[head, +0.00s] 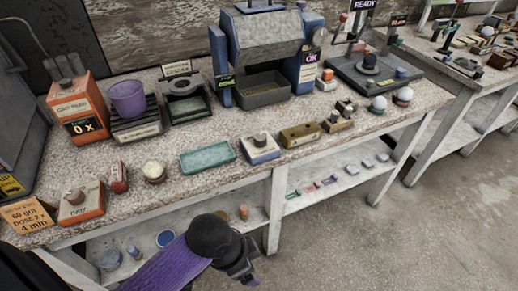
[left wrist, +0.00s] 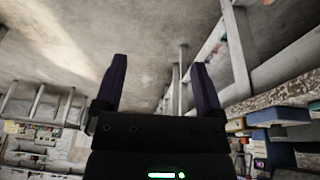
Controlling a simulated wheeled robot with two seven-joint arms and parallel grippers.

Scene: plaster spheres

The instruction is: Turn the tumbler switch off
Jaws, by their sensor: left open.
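A blue and grey machine (head: 264,42) with a rounded drum housing stands at the back middle of the workbench (head: 130,165); it looks like the tumbler. A sign on its right post seems to read OK. A small orange and white box (head: 326,80) stands at its right foot; I cannot tell whether this is the switch or how it is set. My left gripper (head: 246,274) is low in front of the bench's front edge, apart from everything on it. In the left wrist view its two purple fingers (left wrist: 160,85) are spread with nothing between them. My right gripper is not in view.
An orange box reading 0 x (head: 83,112), a purple cup (head: 127,100), a green tray (head: 207,158), a blue-white block (head: 259,149) and pale spheres (head: 378,104) occupy the bench. A shelf (head: 325,181) below holds small items. Open floor (head: 440,230) lies at right.

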